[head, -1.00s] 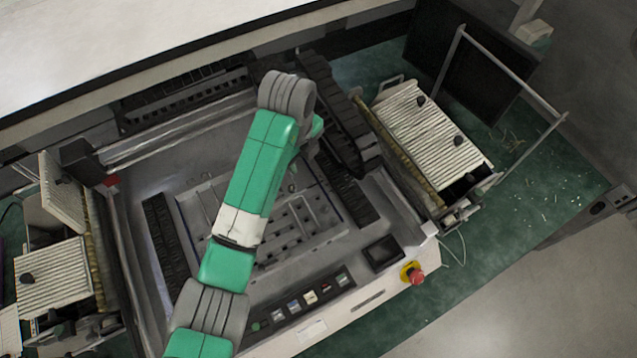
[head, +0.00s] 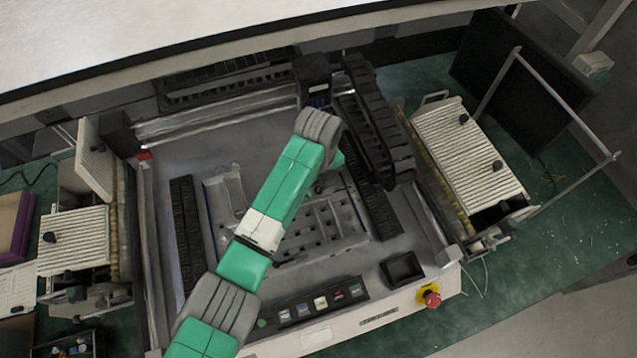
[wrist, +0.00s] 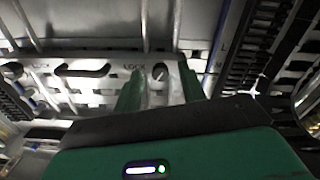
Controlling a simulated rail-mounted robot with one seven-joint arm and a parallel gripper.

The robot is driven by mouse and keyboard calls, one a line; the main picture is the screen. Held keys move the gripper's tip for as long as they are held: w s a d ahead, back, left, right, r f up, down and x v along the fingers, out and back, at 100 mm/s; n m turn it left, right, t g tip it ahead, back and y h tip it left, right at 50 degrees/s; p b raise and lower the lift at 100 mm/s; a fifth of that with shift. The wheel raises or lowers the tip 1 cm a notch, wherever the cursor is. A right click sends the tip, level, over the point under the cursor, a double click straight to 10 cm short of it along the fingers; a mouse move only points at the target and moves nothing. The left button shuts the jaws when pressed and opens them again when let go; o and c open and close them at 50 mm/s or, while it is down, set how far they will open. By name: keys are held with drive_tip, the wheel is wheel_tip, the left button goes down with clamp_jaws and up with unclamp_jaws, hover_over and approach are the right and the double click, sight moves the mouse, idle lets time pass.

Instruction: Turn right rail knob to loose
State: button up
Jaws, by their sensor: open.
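In the wrist view, a small round knob (wrist: 160,72) with a dark slot sits on a pale metal rail plate (wrist: 110,80), with the word LOCK printed to its left. My gripper (wrist: 158,78) is open. Its two green fingers stand on either side of the knob in the picture. I cannot tell whether they touch it or how far above it they are. In the head view my green and grey arm reaches over the machine bed, and the arm hides the gripper and the knob.
Dark slotted strips (wrist: 250,50) run beside the plate. In the head view, a black cable chain (head: 378,125) stands right of my arm. A row of buttons (head: 320,302), a small screen (head: 402,270) and a red stop button (head: 430,295) line the front edge.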

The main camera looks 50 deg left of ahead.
clamp_jaws()
